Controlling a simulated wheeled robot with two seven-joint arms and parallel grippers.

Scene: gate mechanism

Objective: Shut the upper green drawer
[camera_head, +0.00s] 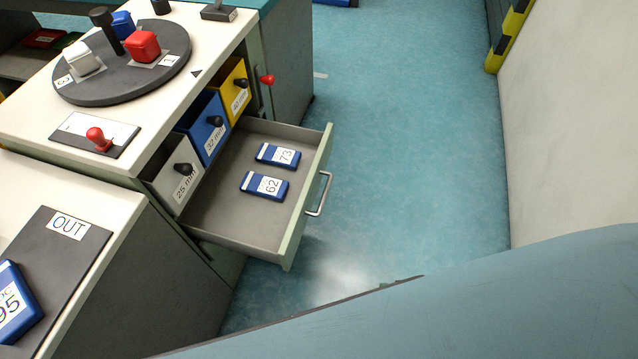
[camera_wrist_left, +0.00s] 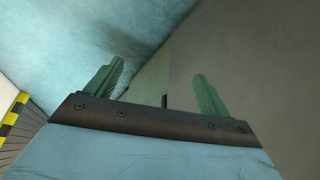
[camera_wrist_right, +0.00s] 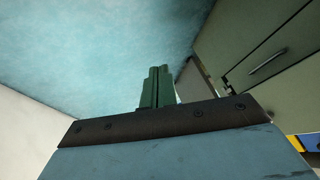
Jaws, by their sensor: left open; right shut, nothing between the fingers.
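The upper green drawer (camera_head: 225,215) is pulled well out of the cabinet in the head view. Its pale green front (camera_head: 310,195) carries a metal bar handle (camera_head: 319,194). Two blue labelled blocks, 73 (camera_head: 278,155) and 62 (camera_head: 264,185), lie flat inside it. Neither gripper's fingers show in the head view. My left gripper (camera_wrist_left: 157,75) is open, with a greenish panel and a grey surface beyond its fingers. My right gripper (camera_wrist_right: 158,72) is shut and empty. A green-grey panel with a bar handle (camera_wrist_right: 267,61) shows to its right, apart from the fingers; I cannot tell which drawer it is.
Grey, blue and yellow bins (camera_head: 207,124) sit behind the open drawer. A red knob (camera_head: 267,80) sticks out beside the yellow bin. A dark turntable (camera_head: 112,75) with coloured cubes stands on the cabinet top. The blue floor (camera_head: 420,150) right of the drawer is clear up to a pale wall (camera_head: 570,140).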

